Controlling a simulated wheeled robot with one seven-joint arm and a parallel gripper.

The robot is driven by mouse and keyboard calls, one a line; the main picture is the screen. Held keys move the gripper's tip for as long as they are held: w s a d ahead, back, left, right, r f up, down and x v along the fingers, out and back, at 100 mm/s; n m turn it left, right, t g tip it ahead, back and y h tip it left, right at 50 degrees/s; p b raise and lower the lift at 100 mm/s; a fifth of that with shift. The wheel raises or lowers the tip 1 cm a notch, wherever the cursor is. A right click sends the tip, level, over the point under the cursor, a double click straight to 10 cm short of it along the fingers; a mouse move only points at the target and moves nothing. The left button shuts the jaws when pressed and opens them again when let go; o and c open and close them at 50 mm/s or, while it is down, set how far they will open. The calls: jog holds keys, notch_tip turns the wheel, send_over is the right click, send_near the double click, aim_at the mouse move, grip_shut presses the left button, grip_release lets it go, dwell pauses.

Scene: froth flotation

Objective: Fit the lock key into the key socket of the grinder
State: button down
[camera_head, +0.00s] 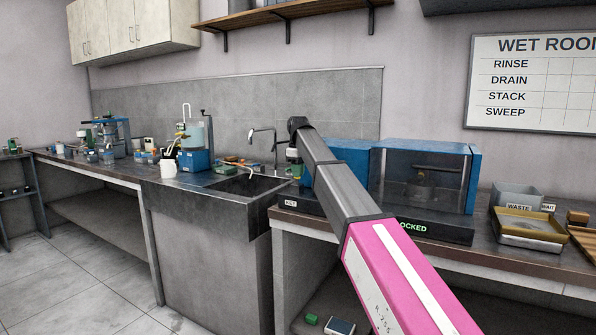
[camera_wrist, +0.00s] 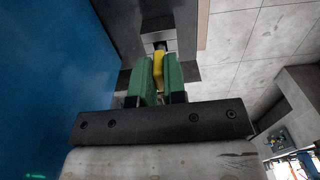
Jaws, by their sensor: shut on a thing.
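The grinder (camera_head: 425,185) is a blue cabinet with a clear front window, on the right-hand bench. Its dark base reads "LOCKED" in part, and a "KEY" label (camera_head: 290,203) sits at the base's left end. My gripper (camera_wrist: 160,78) has green fingers and is shut on a yellow piece, the lock key (camera_wrist: 158,68). The key's far end points at a small dark socket-like opening (camera_wrist: 160,46) on a grey block. I cannot tell whether it touches or enters it. In the head view my gripper is above the "KEY" label, largely hidden by my arm.
A sink (camera_head: 245,188) with a tap lies left of the grinder. Trays and a "WASTE" bin (camera_head: 517,197) stand to its right. A blue wall (camera_wrist: 60,80) fills the left of the wrist view, close to my gripper.

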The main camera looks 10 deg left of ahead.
jog(key=shift+f, duration=0.7)
jog(key=c, duration=1.1)
grip_release()
notch_tip(320, 180, up, 10)
jog(key=shift+r, duration=0.4)
